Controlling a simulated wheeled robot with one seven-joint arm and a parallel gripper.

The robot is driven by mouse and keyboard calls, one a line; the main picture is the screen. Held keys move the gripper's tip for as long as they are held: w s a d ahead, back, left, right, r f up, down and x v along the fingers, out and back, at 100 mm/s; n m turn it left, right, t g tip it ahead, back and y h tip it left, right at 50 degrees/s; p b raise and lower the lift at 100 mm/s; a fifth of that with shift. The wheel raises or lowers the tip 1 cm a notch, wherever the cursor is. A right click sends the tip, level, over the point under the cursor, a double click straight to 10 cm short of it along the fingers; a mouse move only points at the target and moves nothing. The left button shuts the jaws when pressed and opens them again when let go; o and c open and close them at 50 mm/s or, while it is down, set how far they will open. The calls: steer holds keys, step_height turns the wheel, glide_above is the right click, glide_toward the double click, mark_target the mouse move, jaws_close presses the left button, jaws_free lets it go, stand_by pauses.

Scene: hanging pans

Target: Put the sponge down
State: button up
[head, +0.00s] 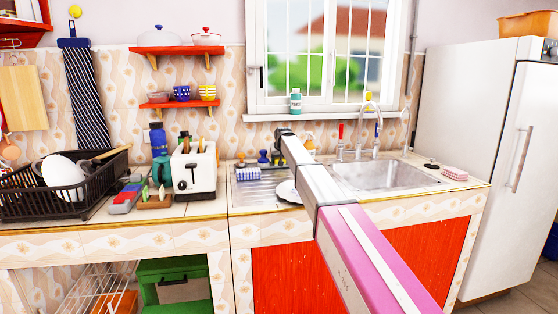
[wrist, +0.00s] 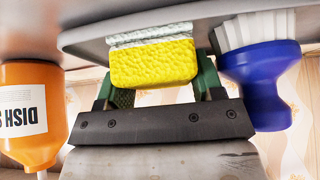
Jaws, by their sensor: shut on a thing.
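In the wrist view, which shows the scene upside down, a yellow sponge (wrist: 155,64) with a pale grey-green layer sits between the green fingers of my gripper (wrist: 160,78). My gripper is shut on it. The pale layer faces a grey tray or shelf surface (wrist: 85,38); it is very close to it, and I cannot tell for sure whether it touches. In the head view my arm reaches to the back of the counter left of the sink, and the sponge and fingers are too small or hidden to make out.
An orange dish soap bottle (wrist: 28,110) and a blue brush (wrist: 255,85) with white bristles stand on either side of the sponge, the brush very near one finger. The sink (head: 385,176) lies right of my arm; a white toaster (head: 194,172) stands left.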

steer(key=shift+f, duration=0.15)
steer(key=o, duration=0.6)
steer(key=v, duration=1.2)
